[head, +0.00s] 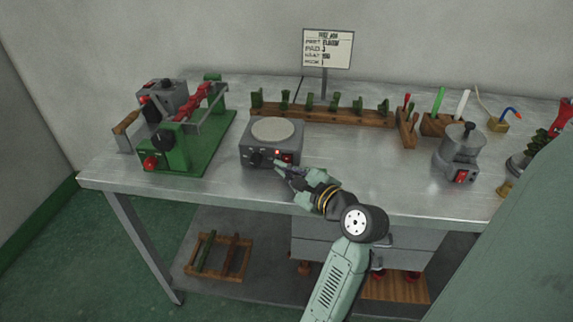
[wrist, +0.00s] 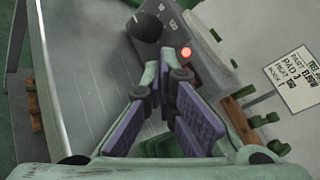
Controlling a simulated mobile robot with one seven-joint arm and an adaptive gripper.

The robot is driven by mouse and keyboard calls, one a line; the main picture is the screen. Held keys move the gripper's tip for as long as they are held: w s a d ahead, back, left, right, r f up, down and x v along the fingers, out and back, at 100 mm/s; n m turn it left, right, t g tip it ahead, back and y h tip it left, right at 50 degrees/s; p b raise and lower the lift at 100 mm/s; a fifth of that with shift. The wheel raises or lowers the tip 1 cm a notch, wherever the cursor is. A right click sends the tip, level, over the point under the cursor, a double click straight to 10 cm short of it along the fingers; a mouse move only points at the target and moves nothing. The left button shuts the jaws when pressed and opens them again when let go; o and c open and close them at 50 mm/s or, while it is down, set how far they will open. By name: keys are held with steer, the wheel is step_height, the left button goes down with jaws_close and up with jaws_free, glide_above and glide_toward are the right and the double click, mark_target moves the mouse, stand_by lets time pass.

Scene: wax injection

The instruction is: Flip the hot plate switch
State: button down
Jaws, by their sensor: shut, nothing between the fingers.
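The hot plate (head: 250,146) is a grey box with a pale round top, standing near the front edge of the bench. Its front panel has a black knob (head: 256,158), a small lit red light (head: 277,152) and a red switch (head: 287,158). My gripper (head: 279,168) is shut and empty, its tips close in front of the panel near the switch. In the wrist view the knob (wrist: 146,27) and the glowing red light (wrist: 186,52) show just beyond the fingertips (wrist: 165,72).
A green machine (head: 175,150) with red parts stands left on the metal bench (head: 215,180). A wooden rack (head: 330,113) with green pieces runs behind the hot plate. A grey pot (head: 460,145) with a red switch stands right. A sign (head: 327,48) stands at the back.

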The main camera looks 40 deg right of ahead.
steer(key=shift+s+a, duration=0.1)
steer(key=shift+a, duration=0.05)
steer(key=shift+s+a+r+p, duration=0.1)
steer(key=shift+s+a+p, duration=0.3)
steer(key=shift+p, duration=0.2)
steer(key=shift+s+a+r+p, duration=0.15)
steer(key=shift+s+a+p, duration=0.3)
steer(key=shift+a+p, duration=0.1)
steer(key=shift+s+a+r, duration=0.15)
steer(key=shift+s+a, duration=1)
steer(key=shift+a, duration=0.25)
